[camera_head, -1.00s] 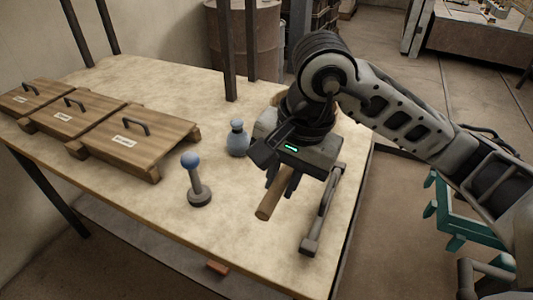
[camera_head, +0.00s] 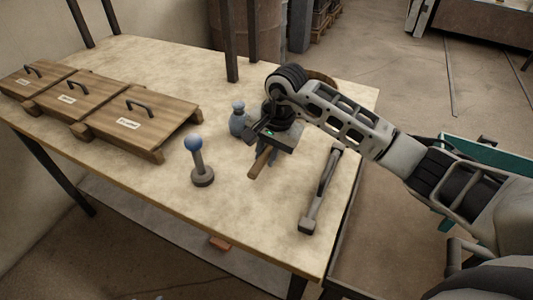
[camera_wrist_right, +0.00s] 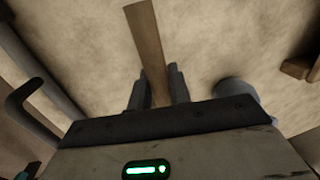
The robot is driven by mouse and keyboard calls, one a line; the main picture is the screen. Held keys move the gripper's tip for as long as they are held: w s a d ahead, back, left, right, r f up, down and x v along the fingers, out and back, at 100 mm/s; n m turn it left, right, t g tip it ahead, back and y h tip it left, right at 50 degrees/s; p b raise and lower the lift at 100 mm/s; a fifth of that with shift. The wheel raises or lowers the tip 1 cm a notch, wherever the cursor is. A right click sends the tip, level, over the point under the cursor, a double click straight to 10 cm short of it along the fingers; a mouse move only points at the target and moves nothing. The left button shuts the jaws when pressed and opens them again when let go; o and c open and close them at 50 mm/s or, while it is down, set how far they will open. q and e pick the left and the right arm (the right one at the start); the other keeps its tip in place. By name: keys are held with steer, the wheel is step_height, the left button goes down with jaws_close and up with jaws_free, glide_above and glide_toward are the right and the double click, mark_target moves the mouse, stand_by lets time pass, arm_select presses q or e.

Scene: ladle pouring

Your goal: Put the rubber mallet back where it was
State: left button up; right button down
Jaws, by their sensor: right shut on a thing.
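The rubber mallet shows as a wooden handle (camera_head: 261,163) sticking out of my right gripper (camera_head: 270,157) toward the table's front. The gripper is shut around this handle, low over the right half of the table. In the right wrist view, the handle (camera_wrist_right: 147,45) runs up from between the two dark fingers (camera_wrist_right: 157,90). The mallet's head is hidden behind the gripper and wrist. I cannot tell whether the mallet touches the table. My left gripper is not in view.
A blue-grey flask (camera_head: 238,120) stands just left of the gripper. A blue-knobbed post (camera_head: 198,160) stands nearer the front. A grey bar with a raised handle (camera_head: 320,190) lies to the right. Several lidded wooden boxes (camera_head: 140,125) line the left. The table's front middle (camera_head: 250,220) is clear.

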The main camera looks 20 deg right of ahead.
steer(key=shift+f, duration=0.45)
steer(key=shift+f, duration=0.1)
steer(key=c, duration=1.3)
jaws_free()
step_height(320, 180, up, 12)
steer(key=s+d+b, duration=0.1)
steer(key=shift+s+d, duration=0.25)
steer(key=shift+d, duration=0.1)
steer(key=shift+s+f, duration=0.1)
steer(key=shift+f, duration=0.05)
